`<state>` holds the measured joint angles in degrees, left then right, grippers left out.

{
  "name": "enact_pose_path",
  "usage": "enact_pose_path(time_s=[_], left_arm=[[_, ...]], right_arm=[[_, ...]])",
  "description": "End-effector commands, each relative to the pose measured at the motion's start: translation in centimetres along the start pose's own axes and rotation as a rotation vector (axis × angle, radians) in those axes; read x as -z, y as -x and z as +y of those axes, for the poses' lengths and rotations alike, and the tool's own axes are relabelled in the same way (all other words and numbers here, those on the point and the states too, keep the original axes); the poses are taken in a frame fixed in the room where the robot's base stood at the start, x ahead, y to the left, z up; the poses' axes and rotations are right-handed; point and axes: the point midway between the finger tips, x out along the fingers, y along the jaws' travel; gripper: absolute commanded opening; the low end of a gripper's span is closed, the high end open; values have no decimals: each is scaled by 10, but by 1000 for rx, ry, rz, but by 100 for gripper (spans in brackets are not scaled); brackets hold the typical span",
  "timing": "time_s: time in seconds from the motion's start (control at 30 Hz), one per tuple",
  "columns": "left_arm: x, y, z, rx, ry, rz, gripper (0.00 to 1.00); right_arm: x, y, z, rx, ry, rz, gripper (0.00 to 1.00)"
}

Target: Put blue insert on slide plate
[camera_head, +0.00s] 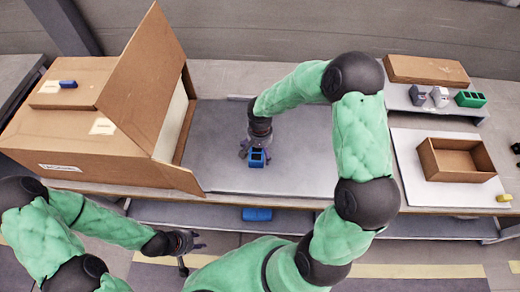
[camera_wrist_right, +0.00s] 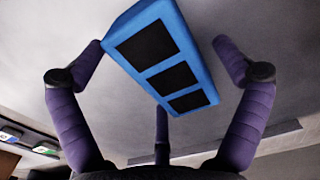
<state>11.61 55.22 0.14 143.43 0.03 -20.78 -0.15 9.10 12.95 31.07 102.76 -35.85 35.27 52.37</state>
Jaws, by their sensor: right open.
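The blue insert (camera_head: 257,158), a block with three dark square openings, is on or just above the grey slide plate (camera_head: 310,165) in the middle of the table. It fills the upper middle of the right wrist view (camera_wrist_right: 160,55). My right gripper (camera_head: 256,150) is over it with its purple fingers open around it. The left finger's tip is close to the insert's edge; the right finger stands clear. I cannot tell whether the insert rests flat on the plate. My left gripper (camera_head: 190,245) is empty and low in front of the table, its fingers apart.
A large open cardboard box (camera_head: 90,130) stands left with a small blue item (camera_head: 68,84) on top. At right are a shelf with a green insert (camera_head: 470,99) and grey parts, and a white board (camera_head: 410,180) with an open brown box (camera_head: 455,160). A blue bin (camera_head: 257,214) sits below.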

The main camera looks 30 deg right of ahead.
Motion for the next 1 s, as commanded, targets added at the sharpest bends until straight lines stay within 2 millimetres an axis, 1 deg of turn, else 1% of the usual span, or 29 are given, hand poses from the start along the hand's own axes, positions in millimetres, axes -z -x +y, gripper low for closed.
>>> enact_pose_path(time_s=[0.07,0.17,0.4,0.6,0.7,0.8,1.0], left_arm=[[0,4,2,0,0,0,40],[0,9,3,0,0,0,40],[-1,24,8,0,0,0,40],[-1,32,12,0,0,0,40],[-1,35,12,0,0,0,40],[-1,36,13,0,0,0,40],[-1,36,13,0,0,0,40]], right_arm=[[0,4,0,0,0,0,98],[1,19,0,2,0,3,98],[1,69,0,1,0,4,98],[0,103,0,2,0,2,98],[0,114,0,1,-1,2,98],[0,120,0,0,0,1,98],[0,123,0,0,0,0,98]])
